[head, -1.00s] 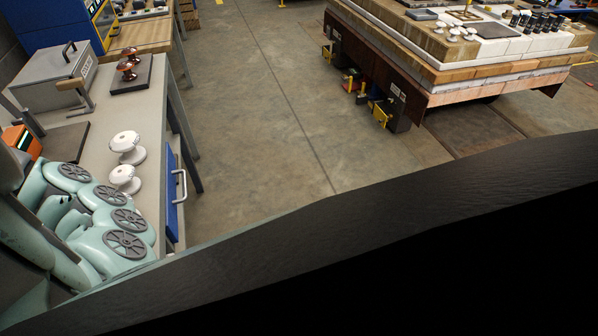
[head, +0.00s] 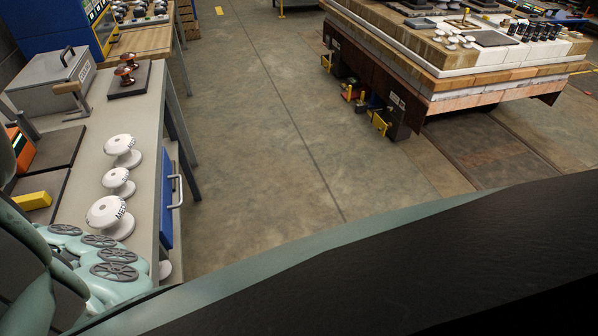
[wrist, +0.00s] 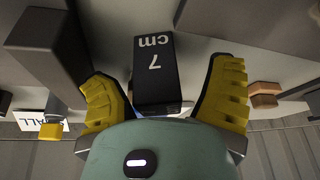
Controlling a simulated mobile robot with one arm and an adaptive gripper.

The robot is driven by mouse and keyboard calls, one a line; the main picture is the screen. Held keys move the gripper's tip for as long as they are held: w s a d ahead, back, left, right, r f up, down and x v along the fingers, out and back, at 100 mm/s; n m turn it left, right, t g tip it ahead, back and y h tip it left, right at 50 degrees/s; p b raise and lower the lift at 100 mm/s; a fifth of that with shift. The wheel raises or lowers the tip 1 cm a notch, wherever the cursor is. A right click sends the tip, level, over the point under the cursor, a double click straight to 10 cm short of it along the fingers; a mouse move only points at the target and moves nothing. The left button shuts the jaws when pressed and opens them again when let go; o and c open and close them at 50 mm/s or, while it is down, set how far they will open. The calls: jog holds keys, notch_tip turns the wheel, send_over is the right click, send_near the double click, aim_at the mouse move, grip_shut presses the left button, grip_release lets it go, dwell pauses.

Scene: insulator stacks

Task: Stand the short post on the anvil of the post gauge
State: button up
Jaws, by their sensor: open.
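In the wrist view my gripper (wrist: 160,80) is open, with its two yellow ribbed fingers apart. A dark block marked "7 cm" (wrist: 155,75) shows between the fingers, with gaps on both sides. I cannot tell if this block is the short post or a part of the post gauge. The gauge's anvil cannot be made out for certain. In the head view my gripper is not visible. White spool-shaped pieces (head: 118,180) stand along the bench, the nearest one marked "MED" (head: 109,216).
The bench (head: 138,100) holds a grey case (head: 50,80), brown spools (head: 124,75) on a dark plate, an orange device (head: 19,151) and a yellow bar (head: 32,200). A tall dark post-like shape (wrist: 50,50) stands left of my gripper. Open floor (head: 260,110) lies right of the bench.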

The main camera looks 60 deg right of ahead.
jog(key=shift+w+f, duration=0.25)
jog(key=shift+f, duration=0.15)
jog(key=shift+o, duration=0.2)
jog(key=shift+r, duration=0.1)
grip_shut()
